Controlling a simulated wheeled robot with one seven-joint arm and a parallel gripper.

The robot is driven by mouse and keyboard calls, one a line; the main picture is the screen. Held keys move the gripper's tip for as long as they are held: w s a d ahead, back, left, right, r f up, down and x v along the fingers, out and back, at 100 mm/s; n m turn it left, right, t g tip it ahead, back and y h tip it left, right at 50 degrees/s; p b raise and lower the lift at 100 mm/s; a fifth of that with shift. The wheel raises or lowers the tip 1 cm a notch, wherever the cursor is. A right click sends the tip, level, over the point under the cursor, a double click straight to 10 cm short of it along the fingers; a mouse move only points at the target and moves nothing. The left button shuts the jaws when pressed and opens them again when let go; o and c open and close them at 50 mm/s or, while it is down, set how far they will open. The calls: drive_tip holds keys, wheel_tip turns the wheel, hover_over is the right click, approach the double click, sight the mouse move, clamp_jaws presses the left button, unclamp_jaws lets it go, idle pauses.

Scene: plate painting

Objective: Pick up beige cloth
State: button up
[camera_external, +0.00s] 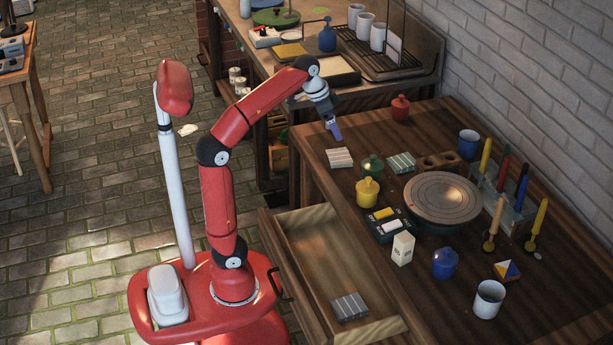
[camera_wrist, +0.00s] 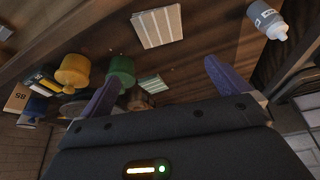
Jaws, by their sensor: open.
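The beige cloth (camera_external: 339,158) is a small striped square lying flat near the left edge of the dark wooden table (camera_external: 437,122). In the wrist view it (camera_wrist: 158,26) shows at the top, ahead of the fingertips. My gripper (camera_external: 333,129) is open and empty, above and slightly left of the cloth, apart from it. In the wrist view its two purple fingers (camera_wrist: 160,62) are spread wide. A grey-green striped cloth (camera_external: 402,163) lies to the right of the beige one and also shows between the fingers (camera_wrist: 153,84). A grey striped cloth (camera_external: 349,307) lies in the drawer.
An open drawer (camera_external: 306,222) juts from the table's left side. Green (camera_external: 372,166) and yellow (camera_external: 367,190) jars stand near the beige cloth. A round turntable (camera_external: 442,194) sits mid-table. A white-grey bottle (camera_wrist: 268,20) shows in the wrist view. Another workbench (camera_external: 262,55) stands behind.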

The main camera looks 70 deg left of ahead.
approach(339, 155)
drive_tip(key=shift+w+d+f, duration=0.15)
drive_tip(key=shift+w+d, duration=0.15)
drive_tip(key=shift+d, duration=0.25)
drive_tip(key=x, duration=0.5)
drive_tip(key=b+x, duration=0.1)
drive_tip(key=x, duration=0.1)
drive_tip(key=shift+s+a+f, duration=0.15)
drive_tip(key=shift+a+f, duration=0.25)
drive_tip(key=c, duration=1)
drive_tip(key=shift+r, duration=0.15)
